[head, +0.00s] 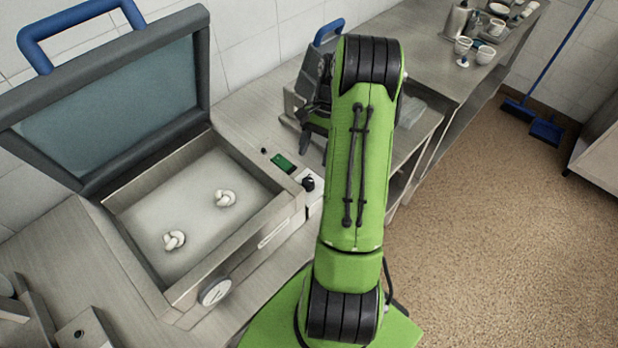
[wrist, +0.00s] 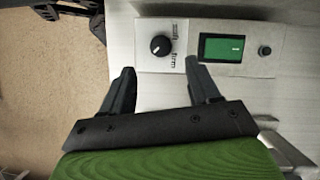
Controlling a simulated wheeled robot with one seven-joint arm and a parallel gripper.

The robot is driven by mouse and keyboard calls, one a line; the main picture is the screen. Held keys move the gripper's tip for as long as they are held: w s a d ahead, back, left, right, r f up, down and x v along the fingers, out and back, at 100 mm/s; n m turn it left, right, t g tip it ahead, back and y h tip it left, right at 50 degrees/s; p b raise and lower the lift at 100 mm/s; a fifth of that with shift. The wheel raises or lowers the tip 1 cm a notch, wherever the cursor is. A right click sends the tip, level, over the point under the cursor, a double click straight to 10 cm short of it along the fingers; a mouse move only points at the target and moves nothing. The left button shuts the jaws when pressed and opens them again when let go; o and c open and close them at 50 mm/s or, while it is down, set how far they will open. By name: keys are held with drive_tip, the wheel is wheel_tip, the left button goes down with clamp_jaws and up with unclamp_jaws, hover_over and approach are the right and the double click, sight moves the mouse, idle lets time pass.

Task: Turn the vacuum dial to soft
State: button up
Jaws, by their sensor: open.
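The vacuum dial (wrist: 160,45) is a round black knob on a pale plate, with "soft" printed at its upper right and "firm" at its lower right in the wrist view. A small white mark shows on its face; I cannot tell surely which label it points to. The dial also shows in the head view (head: 308,184), at the machine's front right corner. My gripper (wrist: 159,68) is open and empty. Its fingertips are just short of the dial in the wrist view, one to each side, apart from it. In the head view my gripper (head: 312,130) is partly hidden by my arm.
A green screen (wrist: 222,48) and a small black button (wrist: 265,50) sit beside the dial. The machine's lid (head: 110,100) stands open; its chamber (head: 150,205) holds two white knotted pieces. A round gauge (head: 215,292) is on its front. Cups stand on the far counter.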

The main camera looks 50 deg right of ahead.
sight(308, 180)
drive_tip(key=x, duration=0.8)
drive_tip(key=shift+f, duration=0.25)
drive_tip(key=c, duration=1)
drive_tip(key=shift+c, duration=0.2)
drive_tip(key=shift+n, duration=0.4)
drive_tip(key=n, duration=0.1)
drive_tip(key=n+g+h+b, duration=0.1)
drive_tip(key=n, duration=0.1)
drive_tip(key=shift+w+a+n+g, duration=0.1)
drive_tip(key=shift+n+g, duration=0.2)
drive_tip(key=n+g+b, duration=0.1)
drive_tip(key=n, duration=0.2)
drive_tip(key=shift+n+h, duration=0.3)
drive_tip(key=shift+h, duration=0.1)
drive_tip(key=n, duration=0.2)
drive_tip(key=n+h, duration=0.1)
drive_tip(key=n, duration=0.1)
drive_tip(key=shift+w+a+n+g+h, duration=0.1)
drive_tip(key=shift+a+n+g+h, duration=0.05)
drive_tip(key=shift+n+g+h, duration=0.2)
drive_tip(key=shift+n+h, duration=0.65)
drive_tip(key=shift+n, duration=1.2)
